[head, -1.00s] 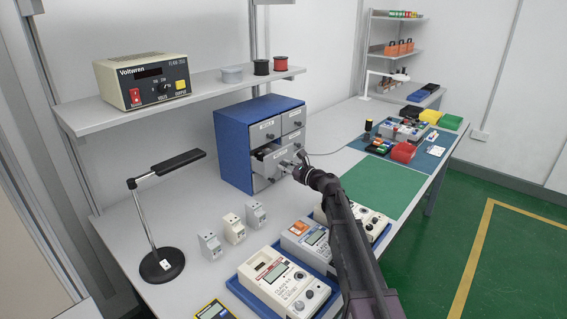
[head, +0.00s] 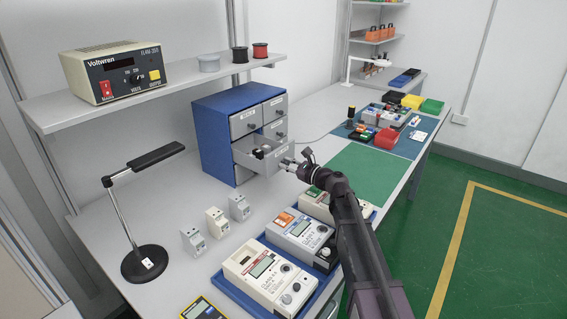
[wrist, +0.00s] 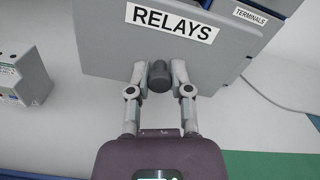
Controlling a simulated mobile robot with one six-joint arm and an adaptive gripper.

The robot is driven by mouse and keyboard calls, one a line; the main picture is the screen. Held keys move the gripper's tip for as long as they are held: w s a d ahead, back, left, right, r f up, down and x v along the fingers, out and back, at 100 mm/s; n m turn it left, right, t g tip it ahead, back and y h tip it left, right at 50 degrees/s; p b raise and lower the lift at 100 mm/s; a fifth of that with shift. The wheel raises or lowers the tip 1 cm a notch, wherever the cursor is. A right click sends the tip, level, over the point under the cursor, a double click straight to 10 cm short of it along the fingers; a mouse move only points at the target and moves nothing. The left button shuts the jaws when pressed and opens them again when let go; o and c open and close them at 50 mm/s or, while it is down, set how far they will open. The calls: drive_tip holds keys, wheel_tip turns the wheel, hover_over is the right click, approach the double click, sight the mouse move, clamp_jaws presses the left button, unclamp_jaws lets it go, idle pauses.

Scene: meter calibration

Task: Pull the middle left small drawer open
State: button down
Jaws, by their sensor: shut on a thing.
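The blue cabinet (head: 212,136) stands on the bench with grey small drawers in two columns. The middle left drawer (head: 246,155) is pulled out well past the cabinet front, and dark and pale parts show inside it. In the wrist view its front carries the label RELAYS (wrist: 172,20). My gripper (wrist: 158,76) is shut on the drawer's dark round knob (wrist: 158,72), one finger on each side. In the head view my gripper (head: 285,164) is at the drawer front, and the knob is hidden there.
Several meters (head: 268,268) in blue trays lie in front, close under my arm. Three small modules (head: 216,222) and a black desk lamp (head: 152,262) stand to the left. A green mat (head: 372,175) lies clear on the right. A shelf (head: 180,92) holds a power supply and spools.

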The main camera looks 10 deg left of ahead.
drive_tip(key=shift+w+d+r, duration=0.1)
drive_tip(key=shift+w, duration=0.2)
drive_tip(key=c, duration=0.5)
unclamp_jaws()
drive_tip(key=shift+c, duration=0.2)
drive_tip(key=shift+s+a, duration=0.15)
drive_tip(key=shift+a, duration=0.05)
drive_tip(key=shift+s+d, duration=0.1)
drive_tip(key=shift+s, duration=0.05)
drive_tip(key=shift+s+d, duration=0.25)
drive_tip(key=shift+d, duration=0.2)
drive_tip(key=v, duration=1)
drive_tip(key=shift+s+d, duration=0.1)
drive_tip(key=shift+d, duration=0.3)
drive_tip(key=shift+r, duration=0.1)
